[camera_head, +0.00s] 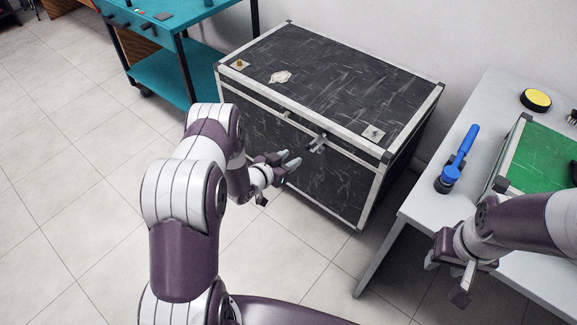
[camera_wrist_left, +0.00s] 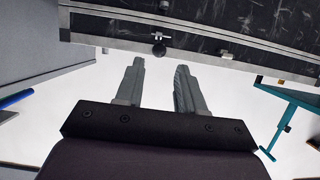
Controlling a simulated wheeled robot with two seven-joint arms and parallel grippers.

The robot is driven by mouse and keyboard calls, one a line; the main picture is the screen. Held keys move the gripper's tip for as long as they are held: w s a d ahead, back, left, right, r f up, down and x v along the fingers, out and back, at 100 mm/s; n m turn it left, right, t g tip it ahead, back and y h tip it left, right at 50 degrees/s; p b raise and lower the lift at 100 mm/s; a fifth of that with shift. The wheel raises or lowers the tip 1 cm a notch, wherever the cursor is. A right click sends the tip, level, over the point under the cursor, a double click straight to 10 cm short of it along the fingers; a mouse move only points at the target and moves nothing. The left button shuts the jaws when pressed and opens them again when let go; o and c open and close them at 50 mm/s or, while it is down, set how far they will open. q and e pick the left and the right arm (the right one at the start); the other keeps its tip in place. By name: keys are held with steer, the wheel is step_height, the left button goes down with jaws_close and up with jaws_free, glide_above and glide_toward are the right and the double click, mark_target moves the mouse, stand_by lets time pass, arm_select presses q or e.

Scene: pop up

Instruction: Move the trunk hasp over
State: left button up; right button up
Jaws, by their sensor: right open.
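The black trunk (camera_head: 320,85) with metal edging stands shut on the floor against the wall. Its metal hasp (camera_head: 317,143) sits at the middle of the front, near the lid seam. In the left wrist view the trunk front (camera_wrist_left: 240,48) spans the top, and a dark knob-like fitting, apparently the hasp (camera_wrist_left: 158,46), lies beyond the fingertips. My left gripper (camera_head: 289,158) is in front of the trunk, just left of and below the hasp. Its fingers (camera_wrist_left: 160,70) are apart with nothing between them. My right gripper (camera_head: 446,280) is open and empty by the grey table's front edge.
A grey table (camera_head: 425,205) at the right bears a blue-handled tool (camera_head: 459,158), a yellow-topped round item (camera_head: 536,98) and a green-topped case (camera_head: 543,155). A teal cart (camera_head: 165,75) stands left of the trunk. The floor at left is clear.

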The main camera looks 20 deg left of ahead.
mark_target(305, 148)
arm_select(q)
steer(key=b+x, duration=0.6)
steer(key=x, duration=0.2)
steer(key=shift+w, duration=0.25)
steer(key=shift+r+p, duration=0.3)
steer(key=c, duration=0.6)
steer(key=shift+s+f, duration=0.1)
steer(key=shift+s+a+f+b, duration=0.1)
steer(key=shift+s+f+b, duration=0.05)
steer(key=shift+f+b, duration=0.55)
steer(key=shift+s+f+b, duration=0.15)
steer(key=shift+f+b, duration=0.3)
steer(key=shift+f, duration=0.45)
